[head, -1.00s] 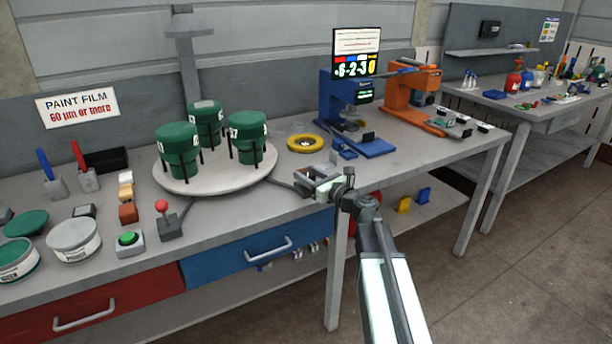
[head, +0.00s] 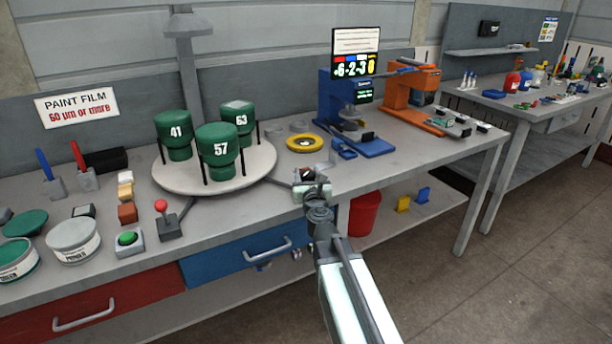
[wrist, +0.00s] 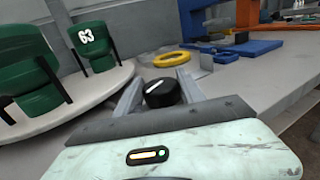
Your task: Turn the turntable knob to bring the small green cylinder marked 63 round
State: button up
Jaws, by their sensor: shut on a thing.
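The round white turntable (head: 262,170) carries three green cylinders. Cylinder 57 (head: 220,160) is at the front, cylinder 41 (head: 175,145) at the left, and the cylinder marked 63 (head: 238,106) at the back right. In the wrist view cylinder 63 (wrist: 92,52) stands at the upper left. The black knob (wrist: 162,94) with a white pointer line sits between the fingers of my gripper (wrist: 160,92), which is shut on it. In the head view my gripper (head: 308,178) is at the right of the turntable, and it mostly hides the knob.
A yellow ring (head: 304,143) lies behind my gripper, with a blue press (head: 352,115) and an orange press (head: 412,90) to the right. A red-topped lever (head: 166,222) and a green button (head: 128,240) stand at the front left. A red bin (head: 364,213) is below.

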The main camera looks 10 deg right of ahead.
aim_at(302, 177)
jog(key=shift+m+h, duration=0.9)
jog(key=shift+h, duration=0.5)
jog(key=shift+w+m+g+h, duration=0.1)
jog(key=shift+m+g+h, duration=0.75)
jog(key=shift+h, duration=0.55)
jog(key=shift+m+g+h, duration=0.55)
jog(key=shift+m+h, duration=0.5)
jog(key=shift+h, duration=0.35)
jog(key=shift+m+g+h, duration=1.9)
jog(key=shift+h, duration=0.3)
jog(key=shift+d+f+m+g+h, duration=0.1)
jog(key=shift+m+g+h, duration=0.45)
jog(key=shift+g, duration=0.25)
jog(key=o, duration=1.4)
jog(key=shift+c, duration=0.2)
jog(key=v, duration=0.8)
